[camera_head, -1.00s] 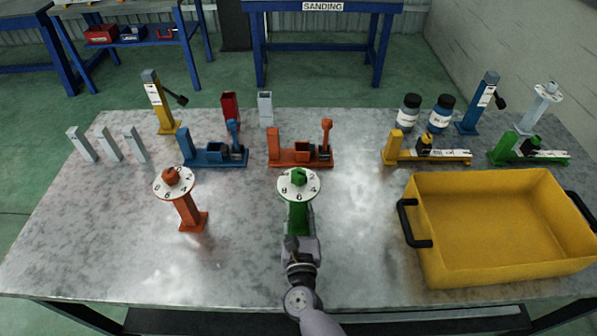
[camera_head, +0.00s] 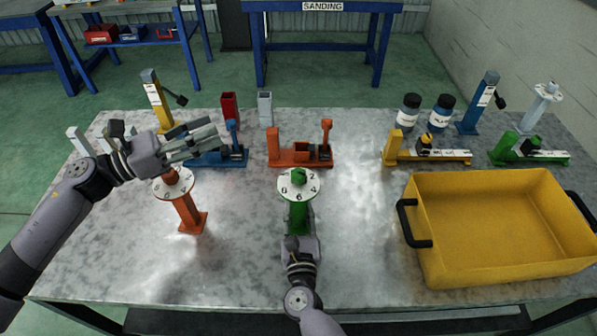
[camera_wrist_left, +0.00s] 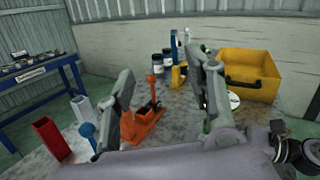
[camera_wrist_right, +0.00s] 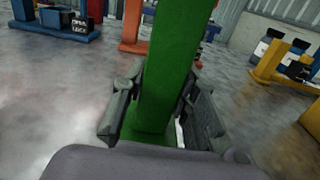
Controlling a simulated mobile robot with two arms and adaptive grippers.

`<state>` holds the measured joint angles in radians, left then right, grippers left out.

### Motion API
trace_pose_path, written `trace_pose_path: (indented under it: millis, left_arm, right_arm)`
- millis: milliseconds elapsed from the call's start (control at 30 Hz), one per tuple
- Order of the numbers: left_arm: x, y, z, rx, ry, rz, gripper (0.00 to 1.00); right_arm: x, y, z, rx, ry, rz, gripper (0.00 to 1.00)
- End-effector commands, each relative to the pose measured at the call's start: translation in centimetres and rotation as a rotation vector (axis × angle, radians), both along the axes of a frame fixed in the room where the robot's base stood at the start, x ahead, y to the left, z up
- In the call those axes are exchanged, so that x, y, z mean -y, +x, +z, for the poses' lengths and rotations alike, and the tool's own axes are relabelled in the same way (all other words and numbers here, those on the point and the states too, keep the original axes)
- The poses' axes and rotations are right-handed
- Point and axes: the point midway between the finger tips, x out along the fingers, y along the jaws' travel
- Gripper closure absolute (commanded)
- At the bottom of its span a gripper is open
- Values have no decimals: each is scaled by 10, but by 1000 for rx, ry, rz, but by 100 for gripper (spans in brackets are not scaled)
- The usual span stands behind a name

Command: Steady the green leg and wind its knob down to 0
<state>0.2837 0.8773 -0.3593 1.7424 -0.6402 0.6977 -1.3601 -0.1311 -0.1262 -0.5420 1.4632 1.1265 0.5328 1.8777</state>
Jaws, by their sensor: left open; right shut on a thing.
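The green leg (camera_head: 298,216) stands upright at the middle of the table, with a white numbered dial (camera_head: 312,191) and a green knob (camera_head: 299,176) on top. My right gripper (camera_head: 300,240) is shut on the leg's post from the front, low down; the right wrist view shows its fingers (camera_wrist_right: 160,115) on both sides of the green post. My left gripper (camera_head: 207,142) is open and empty, above and behind the orange leg's dial, left of the green leg. In the left wrist view its fingers (camera_wrist_left: 165,90) are spread apart.
The orange leg (camera_head: 189,212) stands left of the green one. Orange (camera_head: 290,158) and blue (camera_head: 240,158) clamp-like fixtures lie behind. A yellow tray (camera_head: 440,270) fills the right side. The table front between the legs is clear.

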Motion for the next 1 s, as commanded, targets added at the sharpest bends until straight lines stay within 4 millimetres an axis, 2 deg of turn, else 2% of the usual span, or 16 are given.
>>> trace_pose_path:
  millis: [33, 100, 200, 300, 467, 800, 1000]
  left_arm:
    - [19, -14, -24, 13, 36, -46, 52]
    - [40, -32, -50, 42, 79, -98, 52]
    - [60, -52, -74, 77, 118, -153, 52]
    - [71, -63, -87, 97, 137, -184, 52]
    - [87, -63, -91, 107, 142, -195, 52]
    - [150, -42, -90, 108, 142, -193, 52]
    - [177, -34, -90, 105, 142, -193, 52]
  right_arm:
    - [0, 0, -1, -1, 0, 1, 100]
    - [0, 0, -1, -2, 0, 1, 100]
    - [0, 0, -1, -2, 0, 0, 100]
    - [0, -1, -1, -2, 0, 0, 100]
    - [0, -1, -1, -2, 0, 1, 100]
    - [0, 0, -1, -1, 0, 1, 100]
    - [0, 0, -1, -1, 0, 0, 100]
